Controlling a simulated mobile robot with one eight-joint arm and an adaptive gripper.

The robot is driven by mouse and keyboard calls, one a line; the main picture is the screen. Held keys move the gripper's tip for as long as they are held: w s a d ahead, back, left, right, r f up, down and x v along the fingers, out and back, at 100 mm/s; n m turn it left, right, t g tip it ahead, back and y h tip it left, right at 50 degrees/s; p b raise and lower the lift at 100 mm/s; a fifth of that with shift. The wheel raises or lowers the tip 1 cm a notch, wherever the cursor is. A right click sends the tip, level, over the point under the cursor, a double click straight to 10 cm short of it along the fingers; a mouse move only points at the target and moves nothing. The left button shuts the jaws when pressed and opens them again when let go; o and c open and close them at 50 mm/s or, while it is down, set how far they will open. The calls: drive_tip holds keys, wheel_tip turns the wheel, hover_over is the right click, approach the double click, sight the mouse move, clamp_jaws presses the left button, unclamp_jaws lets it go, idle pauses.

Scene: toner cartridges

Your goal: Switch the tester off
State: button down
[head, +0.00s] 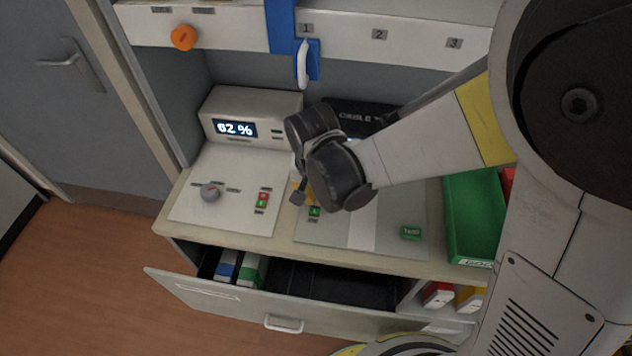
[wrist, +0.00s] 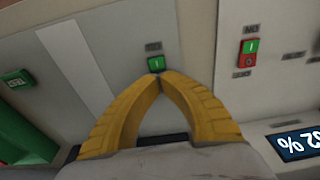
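The tester panel (head: 390,218) is a grey plate on the counter with a pale stripe. Its small switch (head: 314,211) shows green with an "I"; it also shows in the wrist view (wrist: 155,63). A green "TEST" button (head: 411,232) sits at the panel's right. My gripper (wrist: 160,76) has yellow fingers with their tips together, holding nothing visible. In the wrist view the tips are right beside the green part and overlap the switch's lower side, so any red half is hidden. I cannot tell whether they touch. In the head view, my wrist hides much of the gripper.
Left of the tester, a white device (head: 245,115) reads "62 %", with a grey knob (head: 210,191) and another red-and-green switch (head: 263,200) in front. A green tray (head: 473,215) stands at right. Below, an open drawer (head: 235,300) holds cartridges. A blue hanger with a white handle (head: 303,65) is above.

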drive_tip(key=shift+f+b, duration=0.55)
drive_tip(key=shift+f, duration=0.15)
drive_tip(key=shift+r, duration=0.15)
drive_tip(key=shift+r+p, duration=2.65)
drive_tip(key=shift+r, duration=0.8)
drive_tip(key=s+d+r+t+b, duration=0.2)
drive_tip(key=s+d+r, duration=0.2)
drive_tip(key=d, duration=0.6)
drive_tip(key=s+d+r+n+t+b, duration=0.1)
drive_tip(key=s+d+r+t+b, duration=0.1)
drive_tip(key=d+r, duration=0.4)
drive_tip(key=s+d+t, duration=0.1)
drive_tip(key=d, duration=0.3)
drive_tip(key=shift+s+d+r+n+b, duration=0.2)
drive_tip(key=shift+s+r+n+b, duration=0.1)
drive_tip(key=shift+s+b, duration=0.1)
drive_tip(key=shift+a+f, duration=0.1)
